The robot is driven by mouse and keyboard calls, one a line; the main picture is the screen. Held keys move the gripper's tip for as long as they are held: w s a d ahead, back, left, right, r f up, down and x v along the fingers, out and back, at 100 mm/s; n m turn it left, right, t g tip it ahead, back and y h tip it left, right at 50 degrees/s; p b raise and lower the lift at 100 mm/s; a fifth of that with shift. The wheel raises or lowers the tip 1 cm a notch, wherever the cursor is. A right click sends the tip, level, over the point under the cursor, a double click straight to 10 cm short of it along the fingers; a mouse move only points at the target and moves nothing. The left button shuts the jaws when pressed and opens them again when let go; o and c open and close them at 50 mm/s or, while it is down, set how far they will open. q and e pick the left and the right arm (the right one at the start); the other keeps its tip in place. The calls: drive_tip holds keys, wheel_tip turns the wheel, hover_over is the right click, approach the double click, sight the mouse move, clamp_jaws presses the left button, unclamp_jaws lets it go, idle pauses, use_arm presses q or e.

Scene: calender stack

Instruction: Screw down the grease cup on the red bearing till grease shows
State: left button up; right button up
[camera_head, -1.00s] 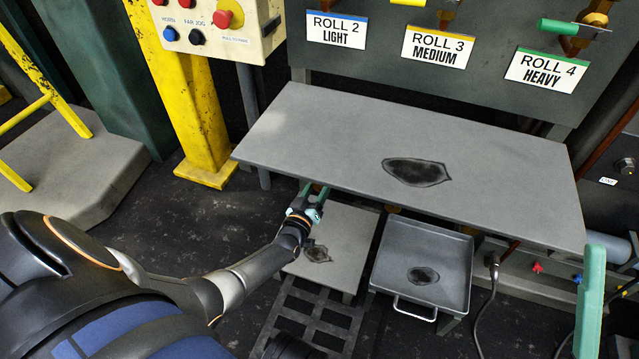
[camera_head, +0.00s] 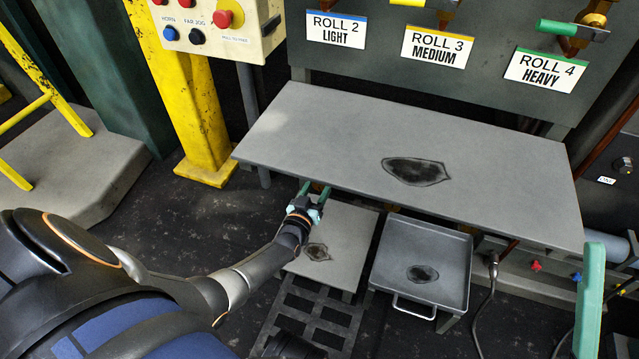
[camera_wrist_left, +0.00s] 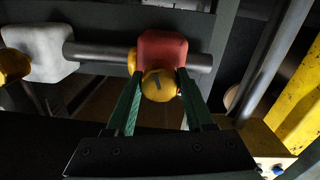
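The red bearing (camera_wrist_left: 163,48) sits on a grey shaft in the left wrist view. A round yellow grease cup (camera_wrist_left: 158,84) with a dark mark on its face is just below it. My left gripper (camera_wrist_left: 161,74) has its green fingers on either side of the cup, very close to it; whether both press on it I cannot tell. In the head view my left gripper (camera_head: 316,188) reaches under the front edge of the grey table, which hides bearing and cup. No grease is discernible. One green finger of my right gripper (camera_head: 590,290) shows at the right edge.
The grey table (camera_head: 300,135) lies above my left gripper. A low plate (camera_head: 345,235) and a grey tray (camera_head: 425,245) with dark stains stand below. A white bearing block (camera_wrist_left: 38,52) is left along the shaft. A yellow post (camera_head: 200,120) stands at left.

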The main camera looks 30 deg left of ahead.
use_arm(q)
drive_tip(key=o, duration=0.4)
drive_tip(key=shift+s+p, duration=0.3)
drive_tip(key=shift+s, duration=0.05)
drive_tip(key=p+v, duration=0.4)
drive_tip(key=v, duration=0.8)
drive_tip(key=shift+w, duration=0.1)
